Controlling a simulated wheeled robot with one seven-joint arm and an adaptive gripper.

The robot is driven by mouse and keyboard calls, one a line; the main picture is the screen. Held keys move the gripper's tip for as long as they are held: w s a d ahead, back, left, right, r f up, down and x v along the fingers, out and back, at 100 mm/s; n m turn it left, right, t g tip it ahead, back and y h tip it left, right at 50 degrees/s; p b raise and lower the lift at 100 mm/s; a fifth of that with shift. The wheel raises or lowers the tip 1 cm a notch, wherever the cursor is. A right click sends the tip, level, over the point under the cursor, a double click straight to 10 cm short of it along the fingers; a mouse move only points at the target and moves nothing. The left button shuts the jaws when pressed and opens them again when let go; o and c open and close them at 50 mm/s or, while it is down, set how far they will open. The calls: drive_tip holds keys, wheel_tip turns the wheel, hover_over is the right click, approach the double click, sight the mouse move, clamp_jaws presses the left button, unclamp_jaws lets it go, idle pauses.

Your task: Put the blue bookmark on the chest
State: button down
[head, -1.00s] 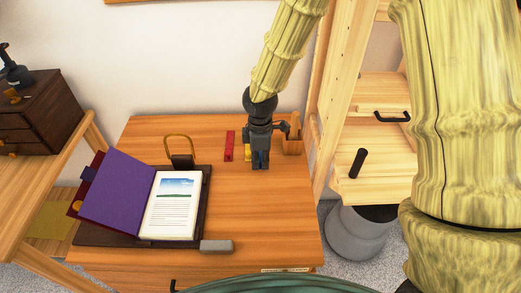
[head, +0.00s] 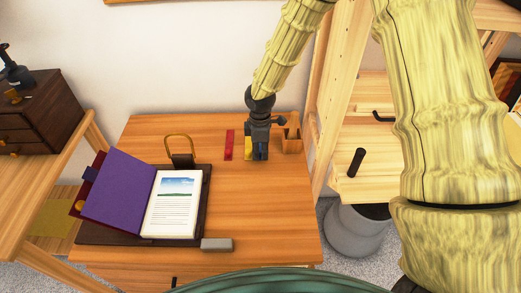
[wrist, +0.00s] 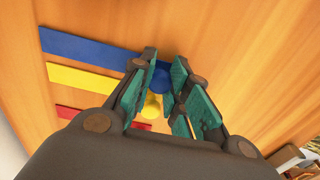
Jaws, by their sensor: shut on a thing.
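The blue bookmark (wrist: 90,48) lies along the desk top in the wrist view, with its round end between my fingertips. My gripper (wrist: 165,72) is shut on that end, low over the desk. In the head view, my gripper (head: 257,146) points down at the desk's back right and mostly hides the blue bookmark. The yellow bookmark (wrist: 95,80) and red bookmark (wrist: 80,117) lie beside it; the red one also shows in the head view (head: 229,145). The dark wooden chest (head: 38,112) with small drawers stands at the far left, on a separate wooden surface.
An open purple-covered book (head: 120,190) lies on a dark board at the desk's left. A grey block (head: 217,244) sits near the front edge. A small wooden holder (head: 292,135) stands right of my gripper. The desk's right front is clear.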

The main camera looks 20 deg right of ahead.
drive_tip(key=shift+f, duration=0.1)
drive_tip(key=c, duration=1.4)
unclamp_jaws()
drive_tip(key=shift+o, duration=0.2)
wheel_tip(320, 180, up, 12)
